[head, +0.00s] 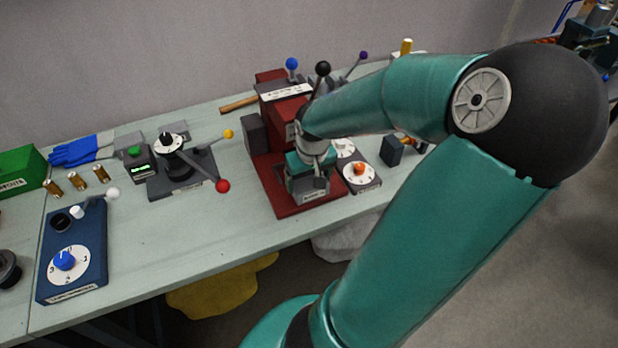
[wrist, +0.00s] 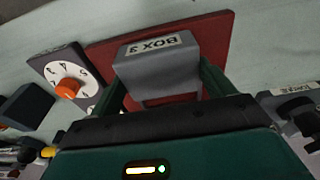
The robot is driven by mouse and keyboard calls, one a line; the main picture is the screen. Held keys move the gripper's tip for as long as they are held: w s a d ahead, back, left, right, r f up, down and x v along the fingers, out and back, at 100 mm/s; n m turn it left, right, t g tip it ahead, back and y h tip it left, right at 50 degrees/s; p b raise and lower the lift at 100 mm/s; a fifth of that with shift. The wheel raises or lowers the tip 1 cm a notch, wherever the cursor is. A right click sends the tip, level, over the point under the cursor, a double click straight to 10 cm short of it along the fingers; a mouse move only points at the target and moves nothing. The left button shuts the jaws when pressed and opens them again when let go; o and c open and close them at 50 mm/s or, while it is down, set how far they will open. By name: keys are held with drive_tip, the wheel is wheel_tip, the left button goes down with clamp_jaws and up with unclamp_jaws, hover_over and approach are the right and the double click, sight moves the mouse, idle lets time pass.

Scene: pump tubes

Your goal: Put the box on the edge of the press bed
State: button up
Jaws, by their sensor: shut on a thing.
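A small grey box (wrist: 158,72) labelled BOX 3 sits between the two dark green fingers of my gripper (wrist: 161,80) in the wrist view. My gripper is shut on it. The red press bed (wrist: 215,40) lies behind the box in that view. In the head view, my gripper (head: 308,168) is over the front part of the red press bed (head: 275,200), in front of the red press body. My gripper and arm hide part of the press and box. I cannot tell whether the box touches the bed.
A dial unit with an orange knob (head: 359,169) stands just right of the bed. A dark lever device (head: 180,168) with red and yellow balls stands to the left. A blue dial panel (head: 75,255) and green bin (head: 20,172) are farther left.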

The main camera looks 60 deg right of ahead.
drive_tip(key=shift+f, duration=0.1)
drive_tip(key=shift+f, duration=0.15)
drive_tip(key=o, duration=1.1)
drive_tip(key=shift+s+a+r, duration=0.15)
drive_tip(key=shift+s+r, duration=0.1)
drive_tip(key=shift+r, duration=1.8)
drive_tip(key=shift+s+a+r, duration=0.15)
drive_tip(key=shift+s+r, duration=0.1)
drive_tip(key=shift+r, duration=1.85)
drive_tip(key=shift+s+a+r, duration=0.15)
drive_tip(key=shift+s+r, duration=0.1)
drive_tip(key=shift+r, duration=1.8)
